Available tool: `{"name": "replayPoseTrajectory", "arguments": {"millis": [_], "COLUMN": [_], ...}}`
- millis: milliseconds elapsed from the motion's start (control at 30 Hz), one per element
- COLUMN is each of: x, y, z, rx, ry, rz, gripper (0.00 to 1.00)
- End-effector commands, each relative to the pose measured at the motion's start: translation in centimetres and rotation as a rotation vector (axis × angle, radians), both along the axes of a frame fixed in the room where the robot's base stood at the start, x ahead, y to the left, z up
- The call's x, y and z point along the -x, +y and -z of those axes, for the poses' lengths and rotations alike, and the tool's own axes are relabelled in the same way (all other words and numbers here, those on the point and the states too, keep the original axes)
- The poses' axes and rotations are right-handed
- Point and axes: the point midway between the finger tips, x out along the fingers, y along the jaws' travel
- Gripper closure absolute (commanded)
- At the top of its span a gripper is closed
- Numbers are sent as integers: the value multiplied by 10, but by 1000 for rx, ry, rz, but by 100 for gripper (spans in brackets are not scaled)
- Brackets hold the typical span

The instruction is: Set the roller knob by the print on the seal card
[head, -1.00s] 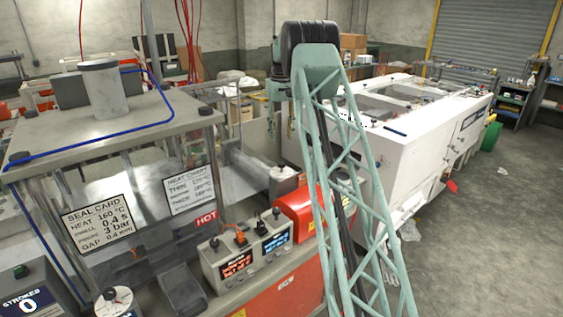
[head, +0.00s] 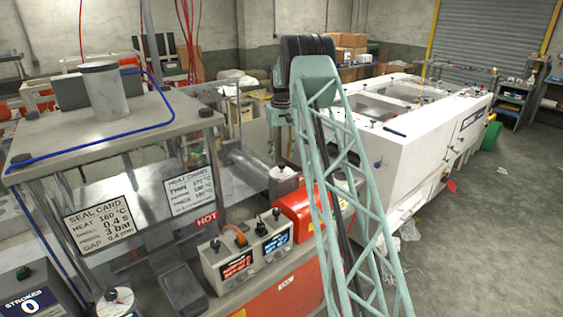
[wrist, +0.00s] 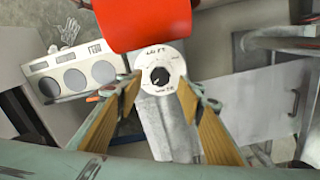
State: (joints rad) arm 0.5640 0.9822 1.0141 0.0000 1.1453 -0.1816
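The seal card (head: 98,222) hangs at the left of the press; it reads HEAT 160 °C, DWELL 0.4 s, a third line of 3 bar, and a GAP line of about 0.4 mm. In the wrist view a pale round dial (wrist: 172,60) with a dark knob (wrist: 160,77) at its centre lies between my fingertips; its small print is not readable. It seems to be the pale round top (head: 284,172) beside the red cylinder in the head view. My gripper (wrist: 160,90) is open and empty, its tan-padded fingers on either side of the dial. Contact is not visible.
The red cylinder (head: 296,207) is close to the dial. A control box (head: 243,255) with knobs and displays stands in front. A heat chart (head: 189,190) and a red HOT label (head: 207,219) are on the press. A white machine (head: 400,135) stands to the right.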

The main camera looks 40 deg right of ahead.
Motion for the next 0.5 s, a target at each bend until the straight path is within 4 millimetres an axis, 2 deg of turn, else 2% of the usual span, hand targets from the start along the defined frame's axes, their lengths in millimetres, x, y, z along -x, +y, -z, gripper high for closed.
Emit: {"name": "replayPoseTrajectory", "arguments": {"millis": [200,500], "x": [1,0], "y": [0,0], "z": [23,34], "rx": [-1,0], "ry": [2,0], "rz": [0,0], "gripper": [65,65]}}
